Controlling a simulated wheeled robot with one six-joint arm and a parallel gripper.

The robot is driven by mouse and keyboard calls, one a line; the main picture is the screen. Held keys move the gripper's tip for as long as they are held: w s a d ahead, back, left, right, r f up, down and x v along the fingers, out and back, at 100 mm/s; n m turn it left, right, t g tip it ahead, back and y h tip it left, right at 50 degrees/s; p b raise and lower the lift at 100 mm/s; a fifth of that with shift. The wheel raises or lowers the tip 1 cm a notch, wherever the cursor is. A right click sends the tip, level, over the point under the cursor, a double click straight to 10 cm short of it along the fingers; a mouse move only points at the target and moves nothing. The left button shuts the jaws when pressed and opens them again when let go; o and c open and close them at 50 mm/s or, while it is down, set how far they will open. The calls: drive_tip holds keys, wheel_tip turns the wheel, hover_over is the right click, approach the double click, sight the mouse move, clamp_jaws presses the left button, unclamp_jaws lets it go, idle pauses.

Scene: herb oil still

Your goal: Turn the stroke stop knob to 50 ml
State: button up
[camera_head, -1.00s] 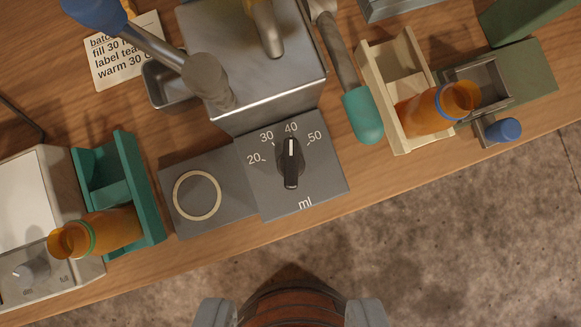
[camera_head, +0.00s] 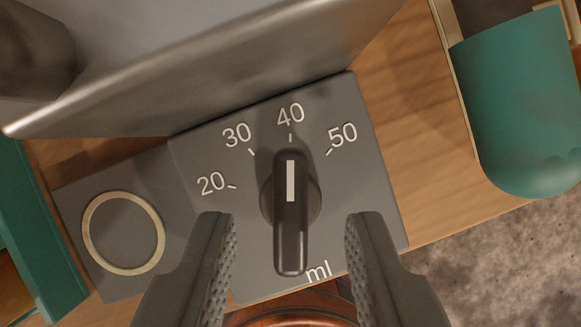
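The stroke stop knob (camera_head: 291,215) is a black pointer knob with a white line, on a grey dial plate (camera_head: 370,205) marked 20, 30, 40, 50 and "ml". Its white line points at the 40 mark. The 50 mark (camera_head: 342,137) lies up and to the right of the knob. My gripper (camera_head: 290,225) is open, with one ribbed finger on each side of the knob's lower part. Clear gaps show between both fingers and the knob. Whether the fingertips are level with the knob cannot be told from this view.
A metal housing (camera_head: 200,60) rises just behind the dial plate. A grey plate with a pale ring (camera_head: 123,233) adjoins on the left. A teal-green rounded handle (camera_head: 525,110) is at the upper right. Bare wooden table (camera_head: 425,130) lies between the handle and the dial.

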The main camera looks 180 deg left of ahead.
drive_tip(key=shift+x, duration=0.9)
clamp_jaws()
drive_tip(key=shift+m, duration=0.5)
drive_tip(key=m+h, duration=0.1)
drive_tip(key=m, duration=0.1)
drive_tip(key=shift+a+m, duration=0.15)
drive_tip(key=shift+m, duration=0.25)
drive_tip(key=shift+w+m+g+h, duration=0.1)
drive_tip(key=shift+m+g+h, duration=0.3)
drive_tip(key=shift+m, duration=0.75)
drive_tip(key=shift+m+g+h, duration=0.2)
drive_tip(key=shift+m+h, duration=0.4)
drive_tip(key=shift+m, duration=0.55)
